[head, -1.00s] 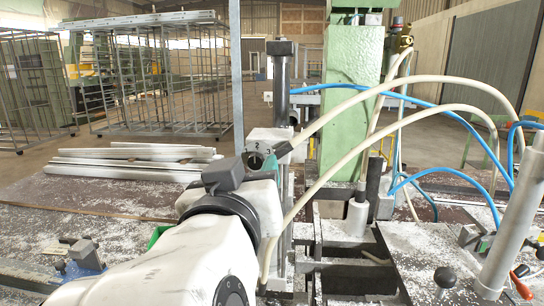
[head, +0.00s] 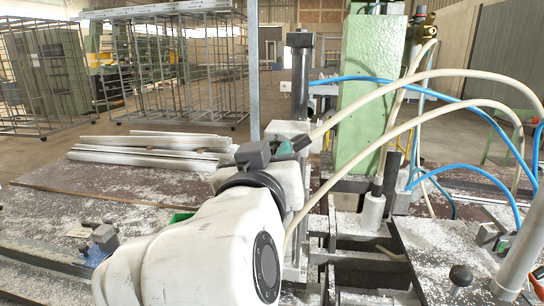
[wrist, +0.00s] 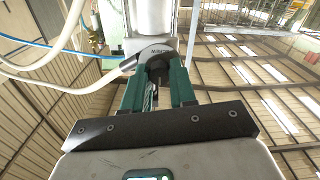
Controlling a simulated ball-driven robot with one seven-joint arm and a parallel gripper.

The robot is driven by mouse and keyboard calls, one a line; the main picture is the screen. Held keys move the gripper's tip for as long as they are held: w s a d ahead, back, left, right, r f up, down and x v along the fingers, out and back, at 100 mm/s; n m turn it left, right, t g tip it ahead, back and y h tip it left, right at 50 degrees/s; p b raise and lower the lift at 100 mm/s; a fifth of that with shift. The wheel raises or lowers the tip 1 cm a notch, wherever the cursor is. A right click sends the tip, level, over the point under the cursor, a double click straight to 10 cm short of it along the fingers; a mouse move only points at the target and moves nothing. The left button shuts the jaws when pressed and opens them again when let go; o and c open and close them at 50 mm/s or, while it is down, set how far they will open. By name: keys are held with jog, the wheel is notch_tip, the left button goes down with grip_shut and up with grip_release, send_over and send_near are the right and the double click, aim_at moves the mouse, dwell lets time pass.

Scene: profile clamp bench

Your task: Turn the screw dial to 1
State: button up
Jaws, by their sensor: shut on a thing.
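The screw dial is a dark round knob (wrist: 157,67) on a light grey block under a pale cylinder in the wrist view. My gripper (wrist: 157,74) has its green fingers on both sides of the knob and is shut on it. In the head view, the grey block (head: 287,128) shows below a dark post, and my gripper (head: 296,146) is against it, largely covered by my wrist. The dial face and its numbers are hidden there, and I cannot read the setting in the wrist view.
A cream hose (head: 375,101) arches close to my gripper and the block. A green column (head: 366,85) stands behind to the right. Pale metal profiles (head: 150,150) lie on the bench at left. A small blue clamp (head: 104,240) sits at front left.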

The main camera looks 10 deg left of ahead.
grip_shut()
jog(key=shift+n, duration=0.3)
jog(key=n+p, duration=0.5)
jog(key=shift+r, duration=0.2)
jog(key=shift+a+f+n+p, duration=0.15)
jog(key=shift+n+p, duration=0.6)
jog(key=shift+n, duration=0.85)
jog(key=shift+d+f+n+p, duration=0.1)
jog(key=shift+n+p, duration=0.6)
jog(key=shift+n, duration=0.9)
jog(key=o, duration=0.7)
grip_release()
